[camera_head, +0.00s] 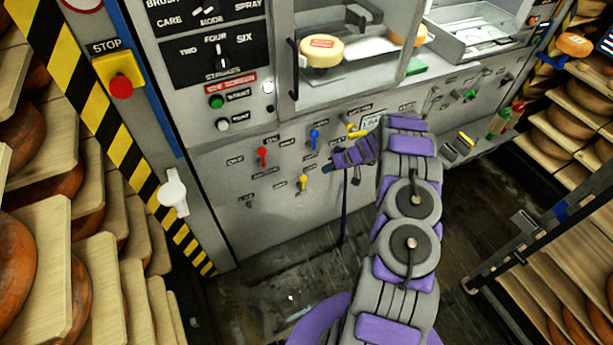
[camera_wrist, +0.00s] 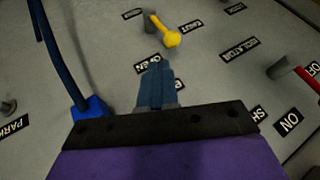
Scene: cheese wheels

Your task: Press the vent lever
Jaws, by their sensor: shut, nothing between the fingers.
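Several small levers stick out of the grey machine panel (camera_head: 275,215). I cannot read a label that says which one is the vent lever. A lower yellow lever (camera_head: 303,182), a red lever (camera_head: 262,156) and a blue lever (camera_head: 314,138) show left of my gripper (camera_head: 337,160). Another yellow lever (camera_head: 355,131) shows just above it. In the wrist view my shut, empty fingers (camera_wrist: 156,68) point at the panel. A yellow lever (camera_wrist: 165,36) is beyond their tips, apart from them. A red lever (camera_wrist: 305,76) is at the right edge.
A blue block (camera_wrist: 89,108) with a dark blue cable is left of my fingers in the wrist view. A stop button (camera_head: 121,86) and a white handle (camera_head: 173,193) are at the left. A cheese wheel (camera_head: 321,51) sits in the window. Cheese racks flank both sides.

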